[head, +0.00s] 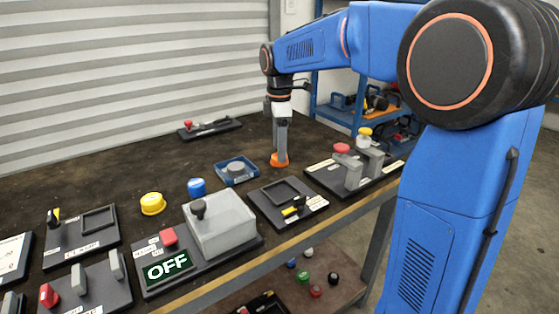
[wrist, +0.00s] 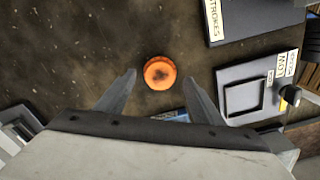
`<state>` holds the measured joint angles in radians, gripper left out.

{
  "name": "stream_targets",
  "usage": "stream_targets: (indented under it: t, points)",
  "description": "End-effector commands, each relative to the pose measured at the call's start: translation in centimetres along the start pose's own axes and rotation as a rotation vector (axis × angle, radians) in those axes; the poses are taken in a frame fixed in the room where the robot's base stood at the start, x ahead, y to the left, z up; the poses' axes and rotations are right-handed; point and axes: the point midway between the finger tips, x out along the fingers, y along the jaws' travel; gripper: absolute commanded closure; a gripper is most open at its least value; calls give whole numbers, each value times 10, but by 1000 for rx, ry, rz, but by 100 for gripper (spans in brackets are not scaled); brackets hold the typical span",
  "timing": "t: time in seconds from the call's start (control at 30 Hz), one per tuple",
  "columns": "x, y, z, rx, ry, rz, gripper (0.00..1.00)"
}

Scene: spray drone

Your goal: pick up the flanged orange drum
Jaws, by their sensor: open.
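The flanged orange drum (head: 279,160) stands on the dark worktop, below the end of my arm in the head view. In the wrist view the drum (wrist: 160,73) is seen from above as a round orange disc with a darker, mottled top. My gripper (wrist: 160,80) is open, with one finger on each side of the drum in the picture and the drum near the line of the fingertips. In the head view my gripper (head: 281,150) points down and hides part of the drum. I cannot tell the height of the fingertips above it.
A blue tray with a grey part (head: 236,172) lies to the left. A board with a square frame (head: 288,203) is in front, and a board with red and yellow knobs (head: 352,170) is to the right. A yellow piece (head: 153,203) and blue piece (head: 197,187) stand farther left.

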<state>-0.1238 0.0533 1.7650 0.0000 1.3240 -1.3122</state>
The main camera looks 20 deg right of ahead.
Motion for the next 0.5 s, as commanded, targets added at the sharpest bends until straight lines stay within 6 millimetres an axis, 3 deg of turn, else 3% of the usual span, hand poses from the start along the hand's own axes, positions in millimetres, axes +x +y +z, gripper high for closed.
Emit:
stream_targets:
  t: [0.2,0.47,0.5]
  points:
    - [21,0,0,0,0,0,38]
    - [23,0,0,0,0,1,38]
    - [23,0,0,0,0,1,48]
